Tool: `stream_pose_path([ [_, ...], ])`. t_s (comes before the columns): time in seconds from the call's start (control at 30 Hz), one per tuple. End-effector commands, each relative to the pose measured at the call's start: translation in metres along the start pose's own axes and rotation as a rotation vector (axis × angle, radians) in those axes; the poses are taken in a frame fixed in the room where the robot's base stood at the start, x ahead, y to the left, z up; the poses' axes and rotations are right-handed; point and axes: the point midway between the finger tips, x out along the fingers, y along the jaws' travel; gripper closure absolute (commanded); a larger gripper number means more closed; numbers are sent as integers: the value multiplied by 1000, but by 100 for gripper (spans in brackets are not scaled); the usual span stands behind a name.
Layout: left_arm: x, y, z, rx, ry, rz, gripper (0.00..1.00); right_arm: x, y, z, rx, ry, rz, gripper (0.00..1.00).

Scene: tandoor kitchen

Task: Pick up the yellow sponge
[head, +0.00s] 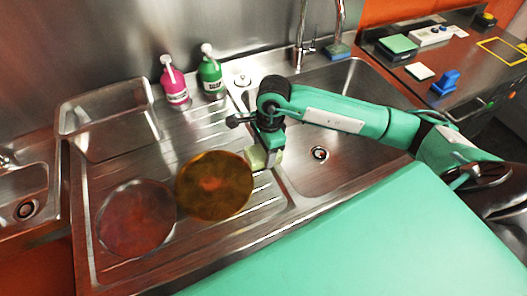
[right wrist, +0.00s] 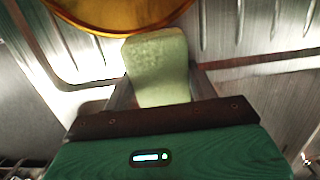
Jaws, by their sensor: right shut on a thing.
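The yellow sponge (head: 256,159), a pale yellow-green block, is at the ridge between the drainboard and the sink basin in the head view. My right gripper (head: 265,157) points down and is shut on it. In the right wrist view the sponge (right wrist: 157,62) sticks out between the two fingers, its far end close to the rim of an amber plate (right wrist: 118,17). I cannot tell whether the sponge touches the metal below. My left gripper is not in view.
The amber plate (head: 213,188) and a reddish-brown plate (head: 137,217) lie on the drainboard (head: 225,232). A clear bin (head: 108,118), a pink bottle (head: 175,84) and a green bottle (head: 210,75) stand behind. The sink basin (head: 345,160) looks empty. A tap (head: 301,35) rises at the back.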

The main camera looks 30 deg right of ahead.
Motion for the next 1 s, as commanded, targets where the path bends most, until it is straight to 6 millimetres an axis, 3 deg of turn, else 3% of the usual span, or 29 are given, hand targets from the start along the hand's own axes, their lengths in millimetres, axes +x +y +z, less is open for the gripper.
stream_pose_path([
  [0.17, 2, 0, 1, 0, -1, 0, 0, -7, -1, 1, 0, 0, -2, 66],
  [0.37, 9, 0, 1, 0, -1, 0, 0, -34, -1, 4, -1, -1, -6, 66],
  [0.8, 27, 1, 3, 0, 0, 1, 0, -135, -1, 17, -1, -1, -7, 66],
  [1.0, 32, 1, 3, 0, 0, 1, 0, -171, -1, 21, -2, -1, -6, 66],
])
